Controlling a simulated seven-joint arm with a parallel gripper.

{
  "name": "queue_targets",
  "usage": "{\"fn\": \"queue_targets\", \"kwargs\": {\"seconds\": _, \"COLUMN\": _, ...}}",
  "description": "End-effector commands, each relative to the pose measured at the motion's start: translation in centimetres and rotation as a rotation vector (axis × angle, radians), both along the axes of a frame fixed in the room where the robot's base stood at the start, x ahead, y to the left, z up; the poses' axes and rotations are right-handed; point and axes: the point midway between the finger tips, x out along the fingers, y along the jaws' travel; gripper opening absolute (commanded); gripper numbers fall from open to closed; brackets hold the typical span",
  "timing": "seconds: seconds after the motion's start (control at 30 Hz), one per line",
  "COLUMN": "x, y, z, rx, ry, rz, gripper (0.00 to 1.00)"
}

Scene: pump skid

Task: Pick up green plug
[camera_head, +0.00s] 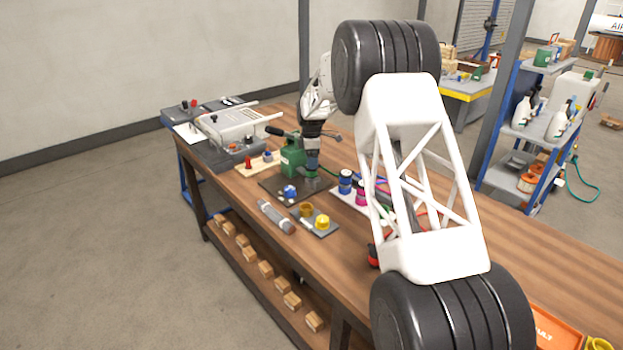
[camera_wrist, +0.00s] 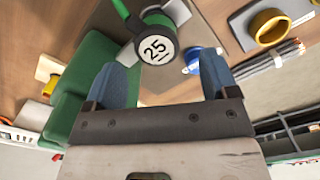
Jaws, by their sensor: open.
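The green plug (camera_wrist: 160,20) shows in the wrist view with a round end face marked "25". It lies just beyond the fingertips, roughly midway between them. A green piece, likely the same plug (camera_head: 311,175), shows small under my gripper in the head view, partly hidden. My gripper (camera_wrist: 162,64) is open, with two blue fingers apart and nothing held between them. In the head view my gripper (camera_head: 312,164) points down beside the green pump housing (camera_head: 291,160). I cannot tell whether the fingers touch the plug.
The green housing (camera_wrist: 92,75) stands close to the left finger. A blue-and-white part (camera_wrist: 203,60) lies right of the plug on a dark plate (camera_head: 270,184). A yellow ring (camera_wrist: 268,26) and grey rods (camera_wrist: 272,62) lie further right. Bottles (camera_head: 345,182) stand nearby.

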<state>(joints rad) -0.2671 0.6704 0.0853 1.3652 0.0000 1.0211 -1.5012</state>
Motion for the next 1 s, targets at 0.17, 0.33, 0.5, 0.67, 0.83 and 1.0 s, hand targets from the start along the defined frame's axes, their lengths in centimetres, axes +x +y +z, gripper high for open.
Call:
{"fn": "queue_targets", "kwargs": {"seconds": 0.17, "x": 0.0, "y": 0.0, "z": -0.7, "rx": 0.0, "ry": 0.0, "rz": 0.0, "gripper": 0.8}}
{"fn": "queue_targets", "kwargs": {"seconds": 0.33, "x": 0.0, "y": 0.0, "z": -0.7, "rx": 0.0, "ry": 0.0, "rz": 0.0, "gripper": 0.8}}
{"fn": "queue_targets", "kwargs": {"seconds": 0.5, "x": 0.0, "y": 0.0, "z": -0.9, "rx": 0.0, "ry": 0.0, "rz": 0.0, "gripper": 0.8}}
{"fn": "queue_targets", "kwargs": {"seconds": 0.67, "x": 0.2, "y": -0.1, "z": -2.1, "rx": 0.0, "ry": 0.001, "rz": 0.0, "gripper": 0.8}}
{"fn": "queue_targets", "kwargs": {"seconds": 0.83, "x": 0.4, "y": -0.2, "z": -3.9, "rx": 0.0, "ry": 0.001, "rz": 0.0, "gripper": 0.8}}
{"fn": "queue_targets", "kwargs": {"seconds": 1.0, "x": 0.4, "y": -0.2, "z": -5.5, "rx": 0.0, "ry": 0.0, "rz": 0.0, "gripper": 0.8}}
